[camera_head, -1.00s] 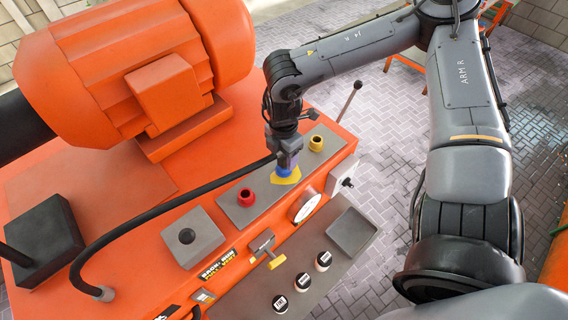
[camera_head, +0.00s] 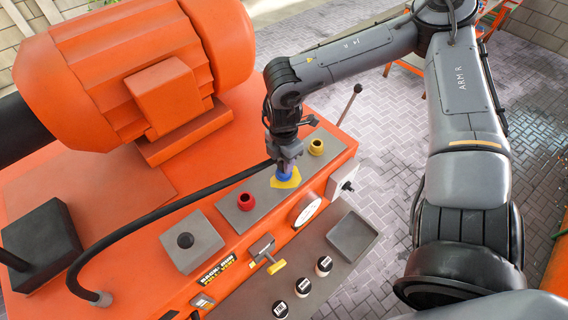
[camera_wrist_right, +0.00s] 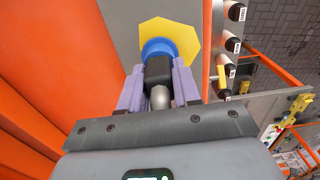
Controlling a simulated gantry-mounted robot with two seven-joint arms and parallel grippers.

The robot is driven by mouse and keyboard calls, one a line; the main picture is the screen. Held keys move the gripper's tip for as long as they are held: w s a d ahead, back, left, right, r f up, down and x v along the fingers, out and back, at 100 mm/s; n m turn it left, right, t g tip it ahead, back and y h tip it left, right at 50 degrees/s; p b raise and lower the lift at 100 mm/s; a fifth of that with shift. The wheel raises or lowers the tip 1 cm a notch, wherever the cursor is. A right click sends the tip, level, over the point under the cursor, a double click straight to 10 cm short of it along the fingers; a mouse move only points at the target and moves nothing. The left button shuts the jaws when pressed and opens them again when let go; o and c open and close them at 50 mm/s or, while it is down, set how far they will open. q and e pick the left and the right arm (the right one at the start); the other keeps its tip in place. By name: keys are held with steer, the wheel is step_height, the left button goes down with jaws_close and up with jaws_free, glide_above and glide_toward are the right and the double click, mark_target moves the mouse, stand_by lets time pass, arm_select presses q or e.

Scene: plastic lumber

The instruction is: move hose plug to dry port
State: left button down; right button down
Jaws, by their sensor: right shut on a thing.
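My right gripper (camera_head: 286,160) is over the grey port strip, between a red port ring (camera_head: 246,200) and a yellow port ring (camera_head: 317,147). In the right wrist view its purple fingers (camera_wrist_right: 158,88) are shut on the dark hose plug (camera_wrist_right: 158,70). A blue ring (camera_wrist_right: 157,47) sits at the plug's far end, in front of a yellow angular plate (camera_wrist_right: 177,32). I cannot tell whether the plug is seated in the blue ring. The black hose (camera_head: 140,227) arcs from the left to the gripper. My left gripper is out of view.
A large orange motor (camera_head: 130,75) stands behind the ports. A lever (camera_head: 350,103), a round gauge (camera_head: 306,208) and a T-handle with a yellow tip (camera_head: 266,252) stick out nearby.

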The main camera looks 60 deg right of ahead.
steer(key=shift+r, duration=0.2)
steer(key=shift+r+p, duration=0.9)
steer(key=shift+r, duration=0.3)
steer(key=shift+r+p, duration=0.7)
steer(key=shift+r, duration=0.4)
steer(key=shift+r, duration=0.2)
steer(key=shift+r+p, duration=0.45)
steer(key=shift+r, duration=0.1)
steer(key=shift+r+p, duration=0.9)
steer(key=shift+r, duration=0.6)
steer(key=shift+s, duration=0.1)
